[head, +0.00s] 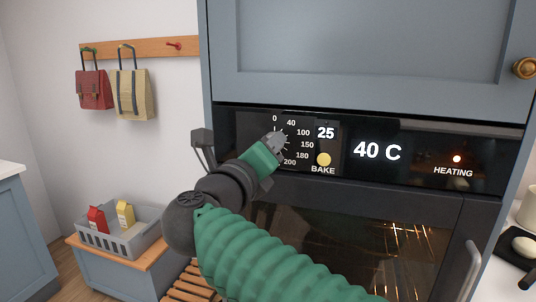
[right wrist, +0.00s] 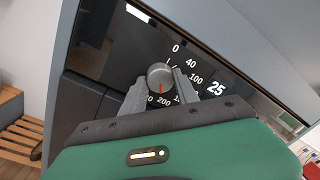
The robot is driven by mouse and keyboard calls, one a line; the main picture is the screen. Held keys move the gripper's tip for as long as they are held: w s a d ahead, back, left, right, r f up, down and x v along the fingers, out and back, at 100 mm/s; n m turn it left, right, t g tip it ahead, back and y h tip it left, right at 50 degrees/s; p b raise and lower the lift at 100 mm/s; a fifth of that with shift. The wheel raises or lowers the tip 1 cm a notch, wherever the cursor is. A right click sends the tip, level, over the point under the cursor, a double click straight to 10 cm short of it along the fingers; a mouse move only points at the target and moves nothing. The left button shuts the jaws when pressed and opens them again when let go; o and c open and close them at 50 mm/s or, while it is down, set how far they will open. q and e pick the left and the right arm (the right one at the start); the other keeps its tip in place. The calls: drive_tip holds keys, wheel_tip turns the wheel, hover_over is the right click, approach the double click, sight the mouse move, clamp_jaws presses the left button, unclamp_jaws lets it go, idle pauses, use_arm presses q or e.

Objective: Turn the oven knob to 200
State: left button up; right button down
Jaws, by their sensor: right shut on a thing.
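The oven knob (right wrist: 160,77) is a round grey dial on the black oven panel. Its red mark points down in the right wrist view, at or very near the printed 200 (right wrist: 165,101). My right gripper (head: 279,138) is shut on the knob, with one grey finger on each side of it in the right wrist view. In the head view the gripper covers most of the knob, and the 0 to 200 numbers show around it. One finger hides part of the dial numbers in the wrist view. My left gripper is not in view.
The panel shows 25 (head: 326,132) above a yellow BAKE button (head: 324,159), a 40 C readout (head: 377,151) and a lit HEATING lamp (head: 457,159). A blue cupboard door (head: 370,50) is above. A grey crate (head: 120,240) stands on a low bench at left.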

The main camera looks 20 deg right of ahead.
drive_tip(key=shift+f, duration=0.2)
drive_tip(key=c, duration=1.2)
unclamp_jaws()
drive_tip(key=shift+o, duration=1.4)
drive_tip(key=shift+w, duration=0.15)
